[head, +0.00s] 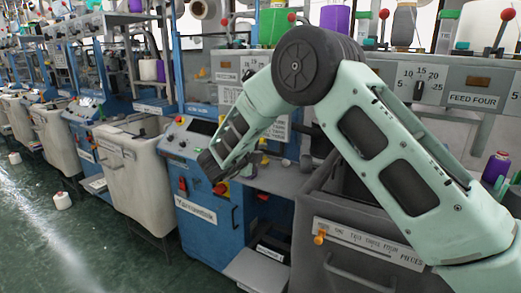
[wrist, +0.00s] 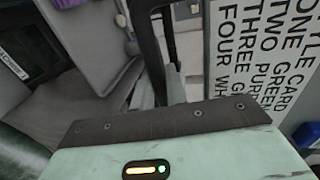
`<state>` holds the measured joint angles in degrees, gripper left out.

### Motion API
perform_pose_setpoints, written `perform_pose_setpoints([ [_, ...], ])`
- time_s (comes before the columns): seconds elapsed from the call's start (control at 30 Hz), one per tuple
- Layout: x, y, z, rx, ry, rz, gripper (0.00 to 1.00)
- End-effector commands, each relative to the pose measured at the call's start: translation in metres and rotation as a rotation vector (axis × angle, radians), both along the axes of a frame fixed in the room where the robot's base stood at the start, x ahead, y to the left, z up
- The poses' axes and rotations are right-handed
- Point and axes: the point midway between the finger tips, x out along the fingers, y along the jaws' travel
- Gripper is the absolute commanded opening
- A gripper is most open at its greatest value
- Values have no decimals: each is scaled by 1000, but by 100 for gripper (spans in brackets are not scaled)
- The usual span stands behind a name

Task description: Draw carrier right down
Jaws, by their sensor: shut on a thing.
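In the wrist view my gripper (wrist: 160,88) shows its wide pale-green body with a dark strip, and two narrow grey fingers close together beyond it. They are shut at the lower end of a black bent handle (wrist: 147,38), which rises from them to the top of the picture. The exact contact is partly hidden by the gripper body. I cannot tell from the label-free view whether this handle is the right carrier.
A style card (wrist: 262,50) stands just right of the handle. In the head view, a FEED FOUR panel (head: 472,99) is at right, a grey bin (head: 330,215) sits below my arm, and a blue control cabinet (head: 205,215) stands left.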

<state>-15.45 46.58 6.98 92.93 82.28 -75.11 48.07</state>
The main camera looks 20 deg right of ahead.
Motion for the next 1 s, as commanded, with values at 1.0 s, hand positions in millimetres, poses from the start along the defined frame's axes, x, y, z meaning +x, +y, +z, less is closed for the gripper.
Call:
perform_pose_setpoints([
  [1.0, -2, 3, -200, 5, 15, 3, 0],
])
